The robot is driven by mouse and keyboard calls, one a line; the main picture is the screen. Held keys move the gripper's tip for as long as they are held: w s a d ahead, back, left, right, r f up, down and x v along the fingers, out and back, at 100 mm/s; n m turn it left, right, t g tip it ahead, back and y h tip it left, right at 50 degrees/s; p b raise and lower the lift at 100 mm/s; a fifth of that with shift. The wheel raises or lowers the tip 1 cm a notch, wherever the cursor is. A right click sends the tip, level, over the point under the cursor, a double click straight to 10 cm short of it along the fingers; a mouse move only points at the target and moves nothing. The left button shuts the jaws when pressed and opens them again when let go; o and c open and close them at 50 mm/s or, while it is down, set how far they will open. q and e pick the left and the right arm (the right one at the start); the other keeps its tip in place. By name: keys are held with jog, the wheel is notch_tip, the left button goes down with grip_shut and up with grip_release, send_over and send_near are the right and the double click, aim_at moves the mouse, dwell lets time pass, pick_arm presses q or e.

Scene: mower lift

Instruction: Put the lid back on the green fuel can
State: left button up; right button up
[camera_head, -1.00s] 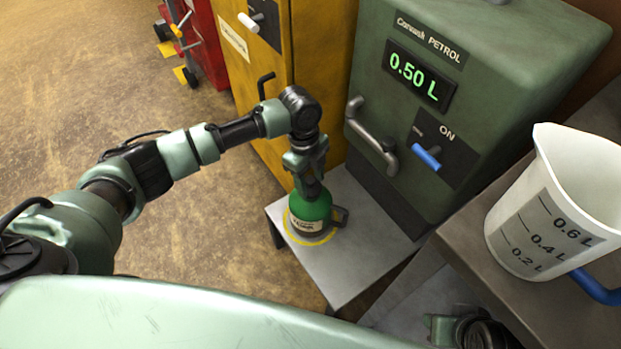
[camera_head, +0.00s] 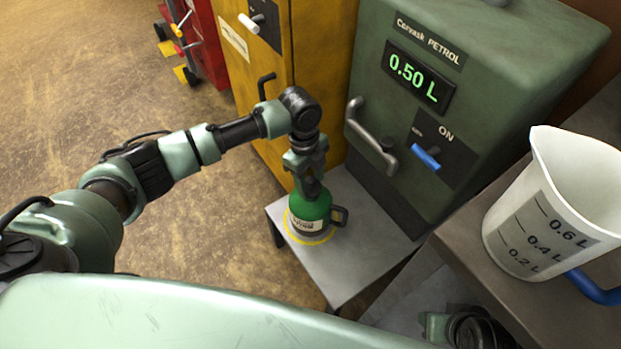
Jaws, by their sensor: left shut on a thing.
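The green fuel can (camera_head: 309,209) stands upright on the small grey metal stand, inside a yellow ring marking. Its dark handle sticks out to the right and a pale label faces me. My left gripper (camera_head: 311,183) points straight down at the can's top, with its fingers closed around the neck area. It is shut on what seems to be the lid, which the fingers largely hide. I cannot tell how the lid sits on the neck.
The grey stand (camera_head: 352,262) has bare room to the right of the can. Behind it is the green petrol dispenser (camera_head: 470,75), reading 0.50 L. A yellow cabinet (camera_head: 268,75) stands at the left. A white measuring jug (camera_head: 548,205) sits on a bench at the right.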

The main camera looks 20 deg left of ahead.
jog(key=shift+f, duration=0.15)
jog(key=shift+w, duration=0.1)
dwell(0.5)
jog(key=shift+f, duration=0.1)
jog(key=shift+f, duration=0.4)
jog(key=shift+f, duration=0.1)
pick_arm(q)
jog(key=shift+f+p, duration=0.1)
jog(key=shift+p, duration=0.2)
pick_arm(e)
jog(key=shift+w+f, duration=0.1)
jog(key=shift+f, duration=0.15)
jog(key=shift+a, duration=0.1)
jog(key=shift+f, duration=0.3)
